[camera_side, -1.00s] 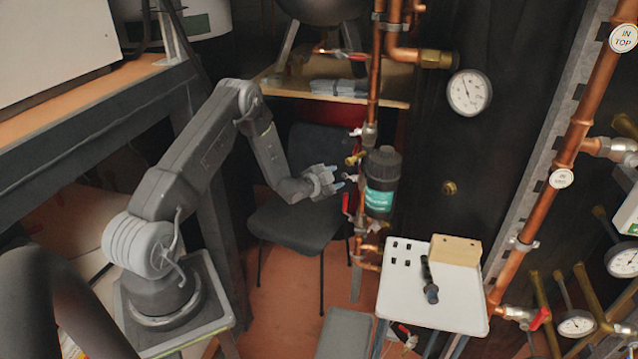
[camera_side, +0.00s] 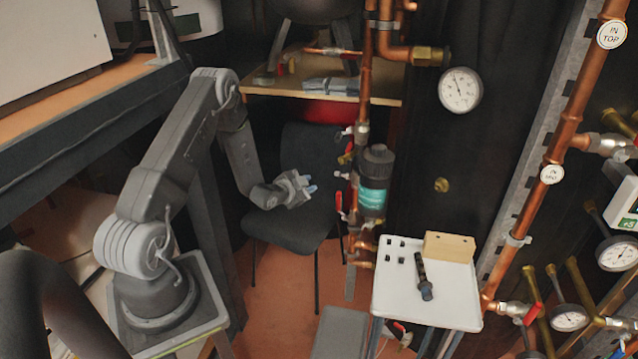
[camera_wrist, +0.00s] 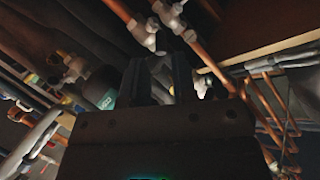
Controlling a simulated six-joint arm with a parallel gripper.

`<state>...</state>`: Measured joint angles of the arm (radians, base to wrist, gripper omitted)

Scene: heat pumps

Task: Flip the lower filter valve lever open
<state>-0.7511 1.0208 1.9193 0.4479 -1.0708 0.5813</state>
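The filter (camera_side: 375,182) is a black canister with a teal label, upright on the copper pipe at mid-picture in the side view. Its lower valve has a red lever (camera_side: 339,201), roughly upright, left of the pipe and just below the label's level. My gripper (camera_side: 311,183) is left of the lever and a little higher, apart from it, with its bluish fingertips pointing right. The fingers are apart with nothing between them. The wrist view shows the two dark fingers (camera_wrist: 160,82) with a gap, and part of the teal label (camera_wrist: 106,99). The lever is not clear there.
A dark chair (camera_side: 290,220) stands behind and below my gripper. A small white table (camera_side: 400,300) with a wooden block (camera_side: 450,246) and a dark tool (camera_side: 424,278) stands right of the pipe. Pipes and gauges fill the right side.

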